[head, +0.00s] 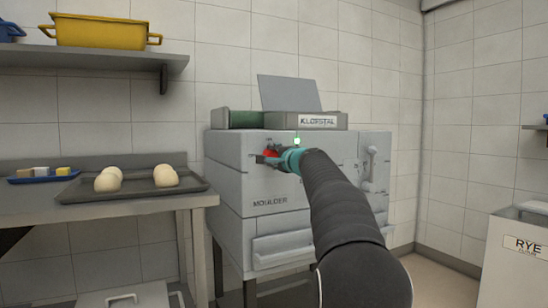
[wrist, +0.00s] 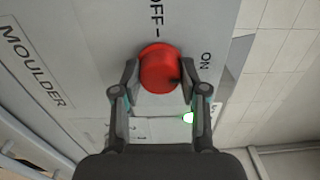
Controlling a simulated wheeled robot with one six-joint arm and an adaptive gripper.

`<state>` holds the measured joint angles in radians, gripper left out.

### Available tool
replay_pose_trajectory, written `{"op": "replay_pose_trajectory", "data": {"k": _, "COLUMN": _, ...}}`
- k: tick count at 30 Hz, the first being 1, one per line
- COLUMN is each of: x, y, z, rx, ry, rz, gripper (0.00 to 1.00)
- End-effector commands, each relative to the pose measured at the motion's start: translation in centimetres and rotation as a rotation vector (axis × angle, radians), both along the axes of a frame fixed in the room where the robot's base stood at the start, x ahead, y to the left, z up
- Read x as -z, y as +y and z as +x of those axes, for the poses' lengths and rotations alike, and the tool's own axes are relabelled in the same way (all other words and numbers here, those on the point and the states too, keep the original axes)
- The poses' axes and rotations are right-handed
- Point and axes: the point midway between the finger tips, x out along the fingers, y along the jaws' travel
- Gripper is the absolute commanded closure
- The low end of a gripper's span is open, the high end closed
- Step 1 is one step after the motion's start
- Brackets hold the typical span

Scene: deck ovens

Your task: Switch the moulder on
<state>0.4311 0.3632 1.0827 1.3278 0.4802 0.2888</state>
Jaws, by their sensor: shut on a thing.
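The moulder (head: 230,165) is a pale grey machine on a stand, with its name on the front. Its red knob (wrist: 160,68) sits between OFF and ON labels in the wrist view. My gripper (wrist: 160,82) is shut on the knob, one finger on each side. In the head view my gripper (head: 270,160) reaches the machine's front and covers most of the knob. A green lamp (head: 297,141) glows beside the knob and also shows in the wrist view (wrist: 188,117). I cannot tell exactly where the knob points.
A steel table (head: 120,208) on the left holds a dark tray (head: 140,191) with dough balls and a blue tray (head: 36,178). A shelf (head: 90,61) with a yellow pot is above. A lever (head: 371,165) is right of my arm. A RYE bin (head: 515,260) stands far right.

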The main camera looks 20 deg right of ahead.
Motion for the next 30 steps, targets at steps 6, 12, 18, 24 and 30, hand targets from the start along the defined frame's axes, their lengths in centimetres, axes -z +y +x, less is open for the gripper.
{"op": "replay_pose_trajectory", "data": {"k": 6, "x": 0.0, "y": 0.0, "z": 0.0, "rx": 0.001, "ry": -0.001, "rz": 0.001, "gripper": 0.92}}
{"op": "replay_pose_trajectory", "data": {"k": 12, "x": 0.0, "y": 0.0, "z": 0.0, "rx": 0.0, "ry": 0.0, "rz": 0.0, "gripper": 0.31}}
{"op": "replay_pose_trajectory", "data": {"k": 18, "x": 0.0, "y": 0.0, "z": 0.0, "rx": 0.0, "ry": 0.0, "rz": -0.001, "gripper": 0.31}}
{"op": "replay_pose_trajectory", "data": {"k": 24, "x": -0.1, "y": 0.0, "z": -0.7, "rx": 0.0, "ry": 0.0, "rz": -0.001, "gripper": 0.31}}
{"op": "replay_pose_trajectory", "data": {"k": 30, "x": -0.1, "y": -0.1, "z": -3.5, "rx": 0.002, "ry": -0.001, "rz": 0.0, "gripper": 0.31}}
